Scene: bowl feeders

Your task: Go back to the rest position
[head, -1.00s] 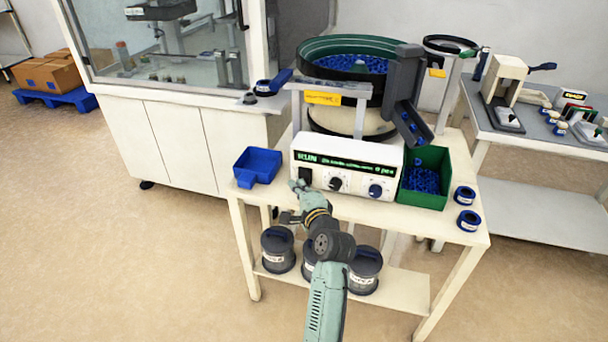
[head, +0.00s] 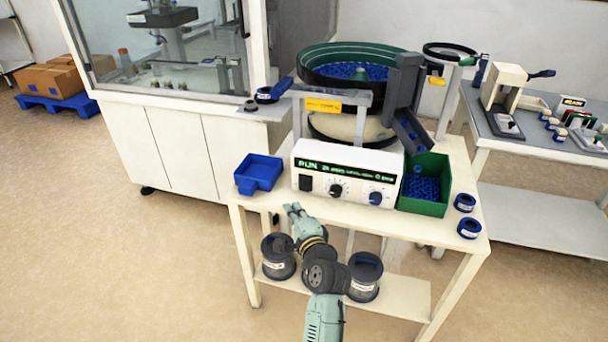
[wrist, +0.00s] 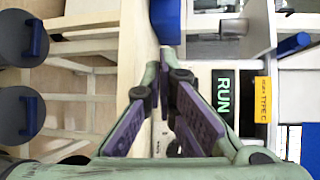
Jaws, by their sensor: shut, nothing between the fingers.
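My gripper (head: 291,209) is in front of the table's front edge in the head view, a little below the white control box. Its fingers are together and hold nothing. In the wrist view my gripper's fingers (wrist: 165,62) converge at the tips. The white control box (head: 345,173) has dials, a black switch and a green lit display reading RUN. That display also shows at the right in the wrist view (wrist: 224,95).
The table (head: 400,233) carries a bowl feeder (head: 345,65), a blue tray (head: 258,172), a green bin (head: 428,200) of blue parts and two blue-rimmed rings. Dark canisters (head: 278,257) stand on its lower shelf.

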